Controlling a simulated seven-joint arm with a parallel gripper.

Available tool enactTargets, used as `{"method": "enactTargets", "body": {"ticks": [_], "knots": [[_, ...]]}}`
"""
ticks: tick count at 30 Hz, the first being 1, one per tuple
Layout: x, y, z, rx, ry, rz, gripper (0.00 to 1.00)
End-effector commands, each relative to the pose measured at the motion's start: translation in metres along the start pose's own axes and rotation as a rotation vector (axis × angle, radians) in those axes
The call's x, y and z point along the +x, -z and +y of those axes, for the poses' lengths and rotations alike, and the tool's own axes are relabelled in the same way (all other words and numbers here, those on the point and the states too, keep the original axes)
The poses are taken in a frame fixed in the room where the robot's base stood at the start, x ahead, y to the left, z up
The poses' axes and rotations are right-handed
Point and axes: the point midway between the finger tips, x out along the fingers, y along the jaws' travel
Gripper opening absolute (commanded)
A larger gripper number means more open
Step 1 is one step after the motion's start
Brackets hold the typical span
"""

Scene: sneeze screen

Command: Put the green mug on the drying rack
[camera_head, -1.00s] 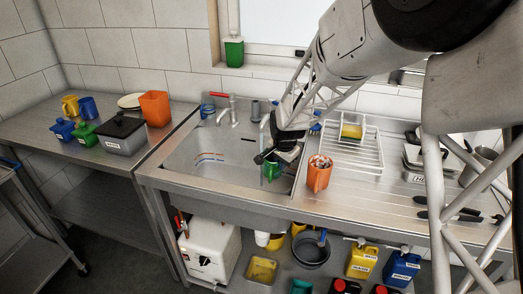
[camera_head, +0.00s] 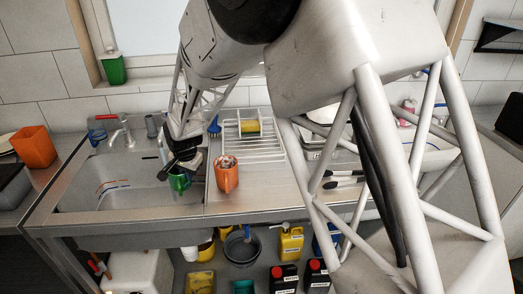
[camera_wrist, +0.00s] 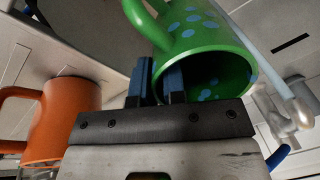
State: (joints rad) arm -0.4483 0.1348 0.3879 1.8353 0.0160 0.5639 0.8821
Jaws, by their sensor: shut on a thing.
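The green mug (camera_wrist: 205,45) with pale blue dots fills the top of the wrist view, its open mouth towards the camera. My gripper (camera_wrist: 158,78) is shut on its wall, one blue finger on each side. In the head view my gripper (camera_head: 182,165) hangs at the sink's right side, with the green mug (camera_head: 179,183) partly hidden beneath it. The white wire drying rack (camera_head: 264,153) stands to the right and behind, on the drainboard. A yellow item (camera_head: 250,126) sits at its back.
An orange mug (camera_head: 227,176) stands just right of my gripper, in front of the rack; it also shows in the wrist view (camera_wrist: 62,122). The sink basin (camera_head: 110,175) and tap (camera_head: 124,128) lie left. Dark-handled utensils (camera_head: 345,178) lie right of the rack.

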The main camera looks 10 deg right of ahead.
Motion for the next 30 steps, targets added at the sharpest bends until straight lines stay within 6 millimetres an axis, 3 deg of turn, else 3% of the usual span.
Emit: {"method": "enactTargets", "body": {"ticks": [5,11,20,30], "knots": [[-0.004,0.008,0.001,-0.005,0.002,0.001,0.00],[-0.015,0.034,0.006,-0.028,0.006,0.001,0.00],[-0.049,0.101,0.022,-0.093,0.020,0.000,0.00],[-0.087,0.177,0.059,-0.189,0.034,-0.007,0.00]]}}
